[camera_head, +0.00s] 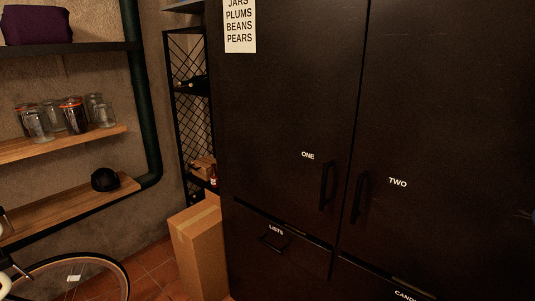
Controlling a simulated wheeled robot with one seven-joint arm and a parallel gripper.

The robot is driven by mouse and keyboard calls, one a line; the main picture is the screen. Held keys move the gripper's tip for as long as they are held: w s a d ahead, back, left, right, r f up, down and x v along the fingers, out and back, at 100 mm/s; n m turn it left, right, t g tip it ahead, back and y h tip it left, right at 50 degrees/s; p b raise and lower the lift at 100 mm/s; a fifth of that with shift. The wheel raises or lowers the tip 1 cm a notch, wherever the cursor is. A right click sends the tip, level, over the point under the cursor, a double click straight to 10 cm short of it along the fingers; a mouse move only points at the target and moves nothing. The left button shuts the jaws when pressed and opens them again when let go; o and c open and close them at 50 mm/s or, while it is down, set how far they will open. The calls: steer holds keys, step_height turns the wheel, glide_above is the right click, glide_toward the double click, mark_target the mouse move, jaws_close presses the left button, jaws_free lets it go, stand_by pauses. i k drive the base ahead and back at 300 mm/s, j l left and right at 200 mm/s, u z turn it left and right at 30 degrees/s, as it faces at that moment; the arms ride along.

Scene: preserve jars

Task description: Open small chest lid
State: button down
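I cannot make out a small chest or its lid in the head view. A dark purple, box-like or cloth-covered thing (36,26) sits on the top left shelf, and I cannot tell what it is. My gripper is not in view.
A tall black cabinet (290,110) with doors ONE and TWO and lower drawers fills the right; all look shut. A cardboard box (200,250) stands beside it. Glass jars (72,116) and a dark round object (105,179) sit on wooden shelves. A bicycle wheel (122,275) is lower left.

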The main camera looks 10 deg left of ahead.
mark_target(205, 162)
steer(key=i+j+u, duration=0.4)
steer(key=i+j, duration=2.45)
steer(key=j, duration=0.15)
